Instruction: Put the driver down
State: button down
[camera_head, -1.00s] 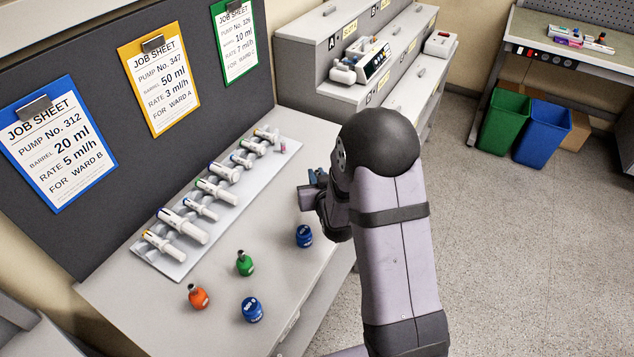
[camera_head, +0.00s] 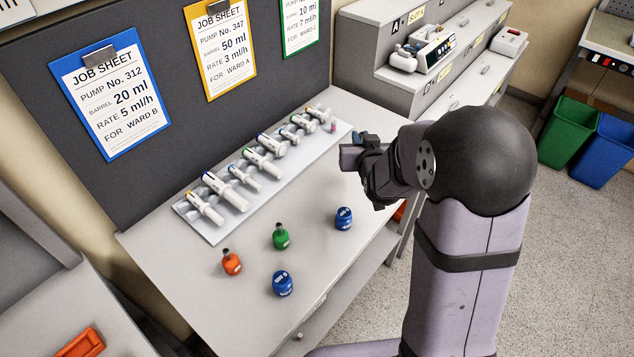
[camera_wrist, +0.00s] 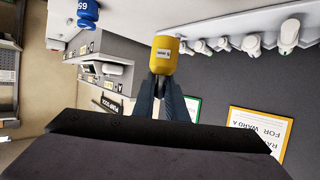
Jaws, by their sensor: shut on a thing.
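My gripper (camera_head: 354,153) is raised over the right end of the workbench, near the far end of the syringe tray. In the wrist view its dark fingers (camera_wrist: 164,88) are closed on a yellow cylindrical piece with a small label, which I take as the driver (camera_wrist: 164,50). The driver sticks out past the fingertips, apart from the bench as far as I can tell. In the head view the driver is hidden and only the gripper's grey and dark parts show.
A white tray (camera_head: 213,236) holds several syringes along the back panel. Orange (camera_head: 231,263), green (camera_head: 281,238) and two blue bottle-like pieces, near (camera_head: 283,284) and far (camera_head: 344,219), stand on the workbench (camera_head: 200,318). The bench front is partly clear. Grey stepped shelving (camera_head: 362,55) stands behind.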

jog(key=s+a+n+g+y+b, duration=0.1)
jog(key=s+a+n+y, duration=0.3)
jog(key=a, duration=1.2)
jog(key=n+g+y, duration=0.1)
jog(key=n+y, duration=0.3)
jog(key=y, duration=0.1)
jog(key=shift+s+a+r+g, duration=0.2)
jog(key=shift+s+a+g, duration=0.1)
jog(key=shift+s+a, duration=0.1)
jog(key=shift+w, duration=0.1)
jog(key=shift+f+b, duration=0.3)
jog(key=shift+f, duration=4.7)
jog(key=shift+f, duration=0.2)
jog(key=c, duration=1.8)
grip_release()
jog(key=shift+o, duration=0.2)
